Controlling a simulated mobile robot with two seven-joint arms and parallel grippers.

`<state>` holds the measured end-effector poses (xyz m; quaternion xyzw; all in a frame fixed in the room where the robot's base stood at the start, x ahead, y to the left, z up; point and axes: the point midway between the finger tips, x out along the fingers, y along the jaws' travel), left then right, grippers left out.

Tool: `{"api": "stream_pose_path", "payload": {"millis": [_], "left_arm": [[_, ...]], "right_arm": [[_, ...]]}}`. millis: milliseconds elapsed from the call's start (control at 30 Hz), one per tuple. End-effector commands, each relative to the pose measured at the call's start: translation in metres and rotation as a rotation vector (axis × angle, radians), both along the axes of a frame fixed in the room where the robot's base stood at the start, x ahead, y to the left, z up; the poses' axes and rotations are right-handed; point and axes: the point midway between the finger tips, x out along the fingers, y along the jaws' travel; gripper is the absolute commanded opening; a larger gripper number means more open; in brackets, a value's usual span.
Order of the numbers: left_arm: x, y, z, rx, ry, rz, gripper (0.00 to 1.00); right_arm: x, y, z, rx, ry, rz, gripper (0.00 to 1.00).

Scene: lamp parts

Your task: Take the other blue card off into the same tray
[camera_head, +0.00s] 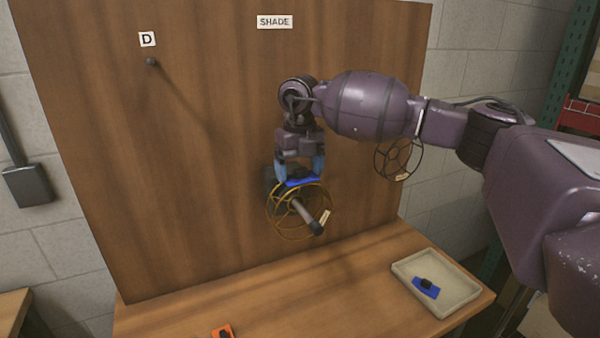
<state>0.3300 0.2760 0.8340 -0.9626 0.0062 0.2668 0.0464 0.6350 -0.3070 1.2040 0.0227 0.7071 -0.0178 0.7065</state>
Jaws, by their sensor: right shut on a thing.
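My right gripper (300,170) points down in front of the upright wooden board, its fingers shut on a blue card (303,182) that has a black clip on it. The card is at the top rim of a yellow wire shade (270,222); I cannot tell whether they touch. Another blue card (418,291) with a black clip lies in the beige tray (465,297) at the right of the table. My left gripper is not in view.
A grey peg (305,213) with a dark end sticks out through the yellow shade. A dark wire shade (380,160) hangs at the right, partly behind my arm. An orange card (217,331) lies at the table's front edge. The table's middle is clear. An empty peg (152,62) is under label D.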

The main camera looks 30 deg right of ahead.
Motion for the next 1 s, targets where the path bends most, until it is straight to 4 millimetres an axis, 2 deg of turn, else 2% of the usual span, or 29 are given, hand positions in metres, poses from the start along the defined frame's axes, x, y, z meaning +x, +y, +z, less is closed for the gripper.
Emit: {"api": "stream_pose_path", "payload": {"millis": [167,567,867,1000], "left_arm": [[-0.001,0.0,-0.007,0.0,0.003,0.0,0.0],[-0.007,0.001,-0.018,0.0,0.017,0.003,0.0],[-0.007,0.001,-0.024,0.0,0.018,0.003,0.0],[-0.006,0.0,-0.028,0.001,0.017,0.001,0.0]], "right_arm": [[-0.004,0.0,0.009,0.0,-0.004,0.001,0.59],[-0.004,0.001,0.074,0.001,-0.004,0.0,0.59],[-0.046,0.002,0.07,-0.001,-0.002,0.001,0.59],[-0.074,0.003,0.069,-0.001,-0.002,0.002,0.59]]}}
